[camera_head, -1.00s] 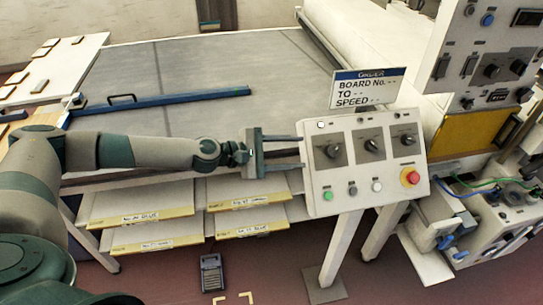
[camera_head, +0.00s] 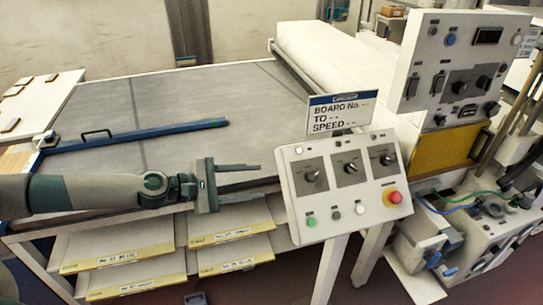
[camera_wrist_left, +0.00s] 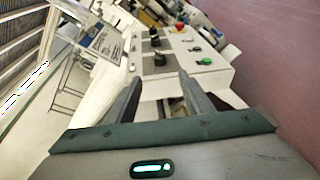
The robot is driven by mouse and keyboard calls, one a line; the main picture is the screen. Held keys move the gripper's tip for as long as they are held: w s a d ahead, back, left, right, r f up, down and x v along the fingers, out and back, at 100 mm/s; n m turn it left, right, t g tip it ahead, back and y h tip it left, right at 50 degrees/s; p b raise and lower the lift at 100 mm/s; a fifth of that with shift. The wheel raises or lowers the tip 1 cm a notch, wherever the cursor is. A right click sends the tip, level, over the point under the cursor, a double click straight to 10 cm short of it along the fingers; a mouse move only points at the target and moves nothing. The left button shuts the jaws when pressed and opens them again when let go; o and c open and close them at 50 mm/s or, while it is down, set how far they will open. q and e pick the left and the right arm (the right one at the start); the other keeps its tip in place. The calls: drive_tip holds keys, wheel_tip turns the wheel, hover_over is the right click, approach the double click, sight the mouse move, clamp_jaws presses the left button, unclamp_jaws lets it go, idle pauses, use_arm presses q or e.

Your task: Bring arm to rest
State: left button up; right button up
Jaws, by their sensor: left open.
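My left arm comes in from the left in the head view, stretched out level in front of the long table. My left gripper (camera_head: 258,182) is open and empty. Its two fingers point right toward the control box (camera_head: 338,218), with a small gap between fingertips and box. In the left wrist view the gripper (camera_wrist_left: 166,90) has its fingers spread, with the control box (camera_wrist_left: 205,62) beyond them. The box carries several dark knobs, a red button (camera_head: 394,197) and small green and white buttons. My right gripper does not show.
A blue bar with a handle (camera_head: 140,135) lies on the grey table (camera_head: 190,95). Labelled trays (camera_head: 235,250) sit below the arm. A switch panel (camera_head: 460,65) and a yellow panel (camera_head: 448,149) stand at right.

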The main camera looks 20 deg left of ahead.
use_arm(q)
drive_tip(key=shift+f, duration=0.1)
